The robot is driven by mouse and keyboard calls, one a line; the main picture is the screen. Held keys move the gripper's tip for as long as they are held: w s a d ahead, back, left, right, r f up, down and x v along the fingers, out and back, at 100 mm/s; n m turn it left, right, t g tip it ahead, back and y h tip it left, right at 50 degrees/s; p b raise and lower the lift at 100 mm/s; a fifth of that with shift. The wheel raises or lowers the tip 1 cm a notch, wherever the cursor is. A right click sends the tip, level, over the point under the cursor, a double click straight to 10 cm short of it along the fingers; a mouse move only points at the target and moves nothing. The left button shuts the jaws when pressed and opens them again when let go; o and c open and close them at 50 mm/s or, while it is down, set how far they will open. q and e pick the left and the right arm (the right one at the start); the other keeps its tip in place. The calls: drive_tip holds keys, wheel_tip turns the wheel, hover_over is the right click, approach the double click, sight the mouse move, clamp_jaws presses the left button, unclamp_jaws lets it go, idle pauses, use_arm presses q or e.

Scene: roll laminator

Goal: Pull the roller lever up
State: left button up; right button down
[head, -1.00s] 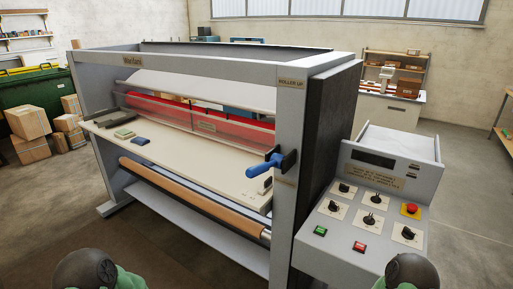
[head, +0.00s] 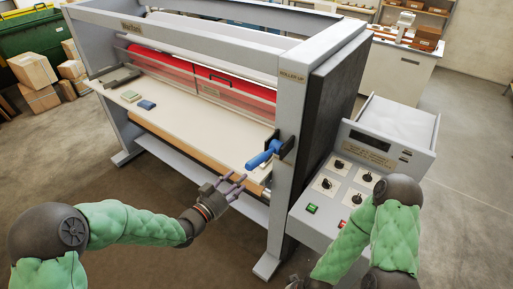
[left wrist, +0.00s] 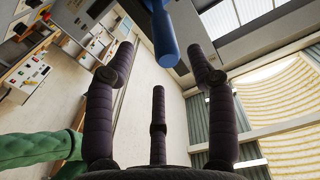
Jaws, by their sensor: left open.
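The roller lever (head: 262,155) is a blue handle on the right post of the laminator, just below the "ROLLER UP" label (head: 293,77). It points out towards the front left and slightly down. My left gripper (head: 238,184) is open and empty, just below and left of the handle's end. In the left wrist view the blue lever (left wrist: 163,38) hangs at the top, between and beyond the spread fingers (left wrist: 163,75), with a visible gap. My right arm shows at the lower right in the head view, but its gripper is not clearly visible.
The laminator's cream table (head: 190,118) holds small pads, with a red roller guard (head: 215,83) behind. The control panel (head: 335,200) with knobs and buttons stands right of the post, partly behind my right arm. Cardboard boxes (head: 35,70) lie at the far left.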

sight(257, 160)
use_arm(q)
drive_tip(key=x, duration=0.3)
drive_tip(key=p+x, duration=0.1)
drive_tip(key=x, duration=0.3)
drive_tip(key=r+x, duration=0.1)
drive_tip(key=x, duration=0.2)
drive_tip(key=shift+w+d+p, duration=0.25)
drive_tip(key=shift+w+p, duration=0.05)
drive_tip(key=shift+r, duration=0.1)
clamp_jaws()
